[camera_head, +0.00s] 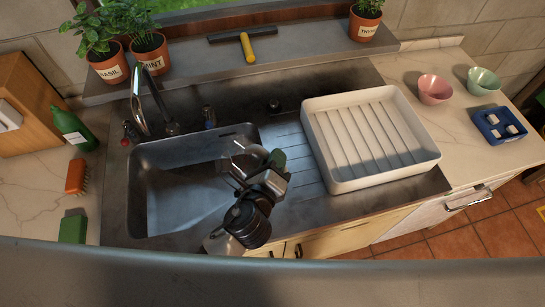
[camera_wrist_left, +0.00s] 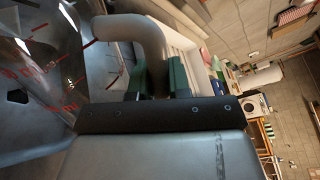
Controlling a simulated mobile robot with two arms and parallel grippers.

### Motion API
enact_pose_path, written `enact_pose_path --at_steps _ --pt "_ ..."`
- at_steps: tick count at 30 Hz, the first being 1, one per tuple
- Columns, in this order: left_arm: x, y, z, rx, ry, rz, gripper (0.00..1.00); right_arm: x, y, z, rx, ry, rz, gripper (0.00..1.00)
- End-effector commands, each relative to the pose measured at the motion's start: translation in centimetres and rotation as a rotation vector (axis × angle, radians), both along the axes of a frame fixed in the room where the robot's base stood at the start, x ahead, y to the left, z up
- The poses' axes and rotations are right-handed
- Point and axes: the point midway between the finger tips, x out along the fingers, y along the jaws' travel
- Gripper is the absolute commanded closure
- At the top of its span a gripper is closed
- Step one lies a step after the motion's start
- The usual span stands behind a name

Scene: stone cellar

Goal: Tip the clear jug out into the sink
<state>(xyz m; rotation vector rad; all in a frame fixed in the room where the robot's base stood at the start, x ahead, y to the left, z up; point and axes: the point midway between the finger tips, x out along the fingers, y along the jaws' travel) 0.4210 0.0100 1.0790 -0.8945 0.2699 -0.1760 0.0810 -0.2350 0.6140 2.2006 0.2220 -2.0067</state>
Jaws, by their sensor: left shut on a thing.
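The clear jug (camera_wrist_left: 38,62) with red measuring marks fills the left of the left wrist view. Its pale curved handle (camera_wrist_left: 145,32) passes between the green-padded fingers of my left gripper (camera_wrist_left: 150,80), which is shut on it. In the head view my left gripper (camera_head: 272,160) is above the right edge of the sink (camera_head: 139,195). The see-through jug shows faintly there just left of the fingers, over the right part of the basin. Its exact tilt and any contents are hard to make out. My right gripper is not in view.
A white drying rack (camera_head: 372,178) stands right of the sink. The tap (camera_head: 160,105) rises behind the basin. A green bottle (camera_head: 73,130), an orange brush (camera_head: 76,177) and a green block (camera_head: 72,229) stand on the left counter. Bowls (camera_head: 434,89) are far right.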

Motion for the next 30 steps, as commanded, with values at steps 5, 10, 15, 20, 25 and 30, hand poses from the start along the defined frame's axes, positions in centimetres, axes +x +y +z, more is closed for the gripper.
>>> enact_pose_path --at_steps 5,10,15,20,25,30 --pt "-0.3 -0.6 -0.2 0.091 -0.037 0.001 1.00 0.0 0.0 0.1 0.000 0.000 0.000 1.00" --pt "-0.3 -0.6 -0.2 0.089 -0.037 0.001 1.00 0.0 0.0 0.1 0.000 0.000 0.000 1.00" --pt "-0.5 -1.2 -0.6 0.170 -0.069 -0.002 1.00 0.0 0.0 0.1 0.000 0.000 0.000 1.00" --pt "-0.5 -1.2 -0.6 0.185 -0.076 -0.001 1.00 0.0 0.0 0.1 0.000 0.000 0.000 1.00" --pt "-0.5 -1.3 -1.0 0.230 -0.093 0.000 1.00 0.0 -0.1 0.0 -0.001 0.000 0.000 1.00" --pt "-0.6 -1.5 -1.2 0.284 -0.116 0.001 1.00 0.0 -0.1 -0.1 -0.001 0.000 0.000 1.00"
